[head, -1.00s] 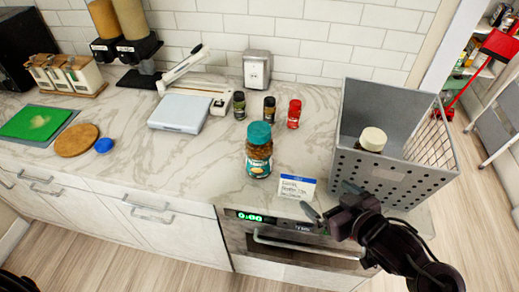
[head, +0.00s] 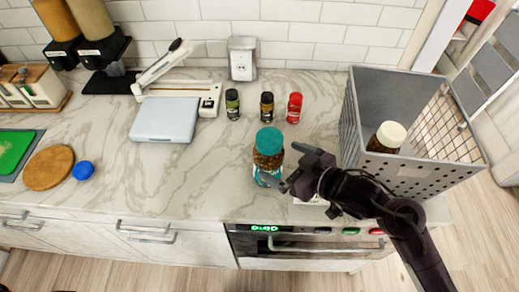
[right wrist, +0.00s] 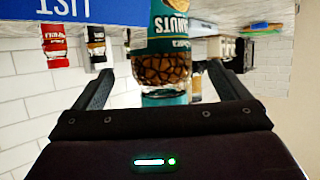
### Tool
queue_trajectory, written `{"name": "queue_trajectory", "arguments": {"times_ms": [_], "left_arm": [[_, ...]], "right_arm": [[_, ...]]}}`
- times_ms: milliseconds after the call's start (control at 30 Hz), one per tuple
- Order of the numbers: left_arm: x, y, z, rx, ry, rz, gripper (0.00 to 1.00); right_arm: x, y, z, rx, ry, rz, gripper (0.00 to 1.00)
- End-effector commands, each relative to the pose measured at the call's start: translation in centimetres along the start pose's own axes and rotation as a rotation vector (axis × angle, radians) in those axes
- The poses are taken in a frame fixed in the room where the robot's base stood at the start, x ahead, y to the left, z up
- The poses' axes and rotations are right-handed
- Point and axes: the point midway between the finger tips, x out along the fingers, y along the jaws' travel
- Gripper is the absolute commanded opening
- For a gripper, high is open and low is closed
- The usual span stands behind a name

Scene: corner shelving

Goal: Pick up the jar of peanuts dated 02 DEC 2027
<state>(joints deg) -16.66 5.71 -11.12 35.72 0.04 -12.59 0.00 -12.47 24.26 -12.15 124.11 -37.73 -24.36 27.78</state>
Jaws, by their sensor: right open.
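A jar of peanuts (head: 268,143) with a teal lid stands upright on the marble counter. Its label shows upside down in the right wrist view (right wrist: 170,20); I cannot read a date on it. My right gripper (head: 283,168) is open at the jar's right front side. In the right wrist view the jar stands between the two spread fingers (right wrist: 163,75), with a gap on each side. A second jar (head: 390,134), with a cream lid and dark contents, stands in the grey crate; its label is hidden. My left gripper is out of view.
The grey perforated crate (head: 440,178) stands right of my arm. A card with a blue header (right wrist: 70,10) is near the gripper, mostly hidden in the head view. Three small spice jars (head: 267,104) stand behind. A scale (head: 165,118) is at left; counter between is clear.

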Motion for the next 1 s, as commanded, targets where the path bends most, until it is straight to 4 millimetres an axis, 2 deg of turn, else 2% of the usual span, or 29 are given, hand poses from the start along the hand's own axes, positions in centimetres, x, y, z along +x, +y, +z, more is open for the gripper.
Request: {"name": "queue_trajectory", "arguments": {"times_ms": [300,500,733,767,1000], "left_arm": [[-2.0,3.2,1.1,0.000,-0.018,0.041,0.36],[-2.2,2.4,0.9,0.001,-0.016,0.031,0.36],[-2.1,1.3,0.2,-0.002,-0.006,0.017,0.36],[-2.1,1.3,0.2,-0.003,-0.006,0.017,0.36],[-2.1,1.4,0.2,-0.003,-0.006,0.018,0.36]], "right_arm": [[4.0,-0.2,-0.6,0.003,0.001,-0.001,0.95],[6.2,-0.2,-0.2,-0.001,0.000,0.000,0.95],[6.4,-0.1,-0.1,-0.001,0.000,0.001,0.95],[6.4,-0.1,-0.1,-0.001,0.000,0.001,0.94],[6.4,-0.1,-0.1,-0.001,-0.001,0.001,0.63]]}}
